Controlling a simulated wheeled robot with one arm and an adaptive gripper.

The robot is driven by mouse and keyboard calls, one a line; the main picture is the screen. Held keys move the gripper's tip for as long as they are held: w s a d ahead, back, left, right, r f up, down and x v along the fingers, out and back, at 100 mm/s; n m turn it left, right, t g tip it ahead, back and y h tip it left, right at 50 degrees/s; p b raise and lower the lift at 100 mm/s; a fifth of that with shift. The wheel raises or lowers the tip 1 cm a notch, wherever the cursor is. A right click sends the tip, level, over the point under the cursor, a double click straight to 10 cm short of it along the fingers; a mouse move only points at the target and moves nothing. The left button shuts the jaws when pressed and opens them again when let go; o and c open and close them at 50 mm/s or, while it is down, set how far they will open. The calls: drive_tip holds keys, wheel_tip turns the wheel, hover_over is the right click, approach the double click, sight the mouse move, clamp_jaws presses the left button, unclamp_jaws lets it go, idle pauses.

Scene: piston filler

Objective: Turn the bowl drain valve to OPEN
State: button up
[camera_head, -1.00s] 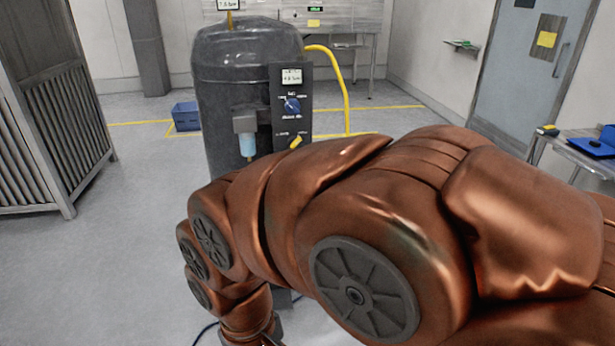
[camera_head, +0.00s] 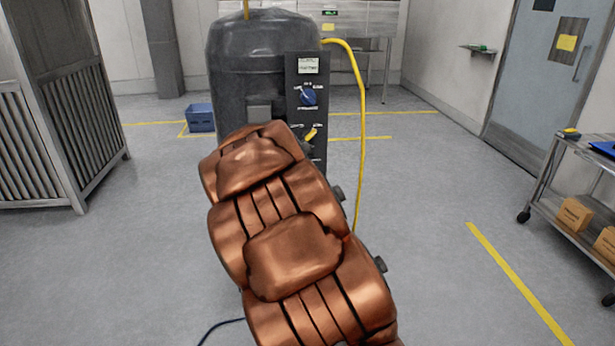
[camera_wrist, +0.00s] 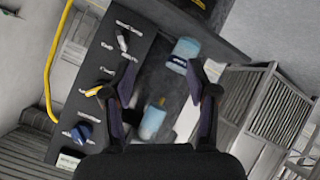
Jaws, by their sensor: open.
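I cannot tell whether this is the drain valve. In the head view my arm hides the gripper and bowls.
The dark tank (camera_head: 265,60) stands behind my arm, with a yellow hose (camera_head: 358,130) curving down its right side. A slatted metal enclosure (camera_head: 75,120) is at left, a blue crate (camera_head: 200,118) behind it. A cart (camera_head: 575,195) stands right. The floor between is clear.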

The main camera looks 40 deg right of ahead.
drive_tip(key=w+d+f+n+t+h+b, duration=0.1)
drive_tip(key=w+d+t, duration=0.1)
drive_tip(key=d, duration=0.2)
drive_tip(key=w+d+f+n+t+h+b, duration=0.1)
drive_tip(key=w+d+f+t, duration=0.1)
drive_tip(key=d, duration=0.3)
drive_tip(key=w+d+f+n+t+h+b, duration=0.1)
drive_tip(key=w+d+t, duration=0.1)
drive_tip(key=d, duration=0.3)
drive_tip(key=shift+w+d+f, duration=0.25)
drive_tip(key=shift+w+f, duration=0.05)
drive_tip(key=shift+w, duration=0.1)
drive_tip(key=shift+p+x, duration=0.45)
drive_tip(key=shift+x, duration=3.45)
drive_tip(key=shift+r, duration=0.15)
drive_tip(key=shift+c, duration=0.2)
clamp_jaws()
